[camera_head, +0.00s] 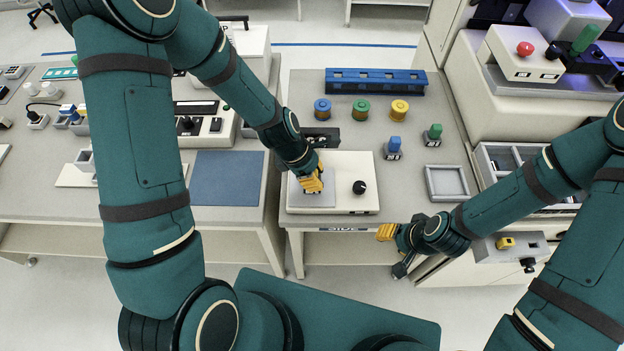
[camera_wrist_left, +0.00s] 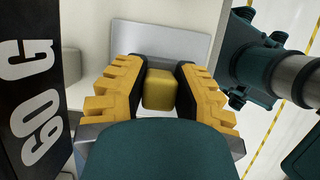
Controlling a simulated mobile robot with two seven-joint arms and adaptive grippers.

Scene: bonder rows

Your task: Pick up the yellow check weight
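The yellow check weight (camera_wrist_left: 160,90) is a small rounded block between the black finger pads of my left gripper (camera_wrist_left: 160,88). The pads appear to touch it on both sides. In the head view my left gripper (camera_head: 313,183) is over the grey plate (camera_head: 312,201) of a white bench scale (camera_head: 343,207), and its fingers hide the weight there. I cannot tell whether the weight is clear of the plate. My right gripper (camera_head: 386,232) is off the table's front edge, its yellow fingertips pointing left; its opening is not clear.
A black display (camera_wrist_left: 35,100) reading "60 G" stands close beside my left gripper. Blue, green and yellow round pots (camera_head: 361,110) and a blue rack (camera_head: 374,82) stand behind the scale. An empty grey tray (camera_head: 447,196) is to the right. A blue mat (camera_head: 224,178) lies left.

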